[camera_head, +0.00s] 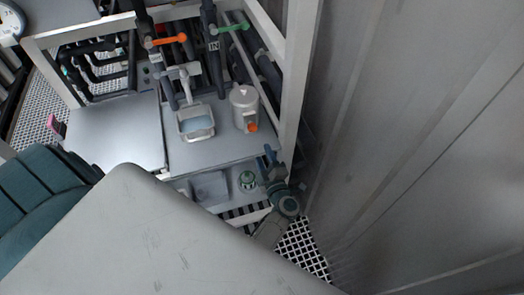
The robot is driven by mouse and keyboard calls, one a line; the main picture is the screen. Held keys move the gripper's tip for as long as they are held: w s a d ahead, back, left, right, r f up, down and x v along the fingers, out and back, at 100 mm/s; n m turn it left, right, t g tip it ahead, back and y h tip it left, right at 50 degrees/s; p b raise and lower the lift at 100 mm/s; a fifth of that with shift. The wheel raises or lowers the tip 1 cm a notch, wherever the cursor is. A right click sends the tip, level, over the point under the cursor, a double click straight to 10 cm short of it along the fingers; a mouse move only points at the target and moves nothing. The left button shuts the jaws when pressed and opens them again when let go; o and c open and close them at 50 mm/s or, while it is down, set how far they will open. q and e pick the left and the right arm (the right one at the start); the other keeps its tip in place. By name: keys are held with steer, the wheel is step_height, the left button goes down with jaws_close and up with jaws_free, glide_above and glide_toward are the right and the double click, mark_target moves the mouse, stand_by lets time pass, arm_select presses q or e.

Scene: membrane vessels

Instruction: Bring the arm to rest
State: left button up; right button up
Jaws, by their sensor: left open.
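My left gripper (268,163) shows right of the picture's middle, beyond the edge of a large pale surface. It is small in the picture. My right gripper is not in view.
A white jug (244,106) with an orange part and a white tray (195,122) stand on the worktop. Behind are dark pipes with an orange handle (170,40) and a green handle (230,28). A green-topped item (248,181) sits lower down. A grey wall (420,130) fills the right.

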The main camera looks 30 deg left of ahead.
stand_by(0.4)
arm_select(q)
steer(key=s+d+f+m+h+b, duration=0.1)
steer(key=s+f+m+h, duration=0.4)
steer(key=f, duration=0.6)
steer(key=s+d+f+m+h+b, duration=0.2)
steer(key=s+f+m+h, duration=0.3)
steer(key=f, duration=0.6)
steer(key=s+d+f+m+h+b, duration=0.1)
steer(key=s+f+m+h, duration=0.15)
steer(key=f+m, duration=0.65)
steer(key=s+a+f+m+g, duration=0.1)
steer(key=s+a+f+g, duration=0.1)
steer(key=s+f, duration=0.4)
steer(key=s+a+f+m+g+b, duration=0.1)
steer(key=s+a+f+g, duration=0.2)
steer(key=s, duration=1.1)
steer(key=s+a+f+m+g+b, duration=0.1)
steer(key=s+a+f+m+g, duration=0.1)
steer(key=s+f+g, duration=0.3)
steer(key=s+a+f, duration=0.1)
steer(key=s+f, duration=0.3)
steer(key=s, duration=0.1)
steer(key=shift+s, duration=0.3)
steer(key=shift+f+h, duration=0.1)
steer(key=shift+h, duration=0.15)
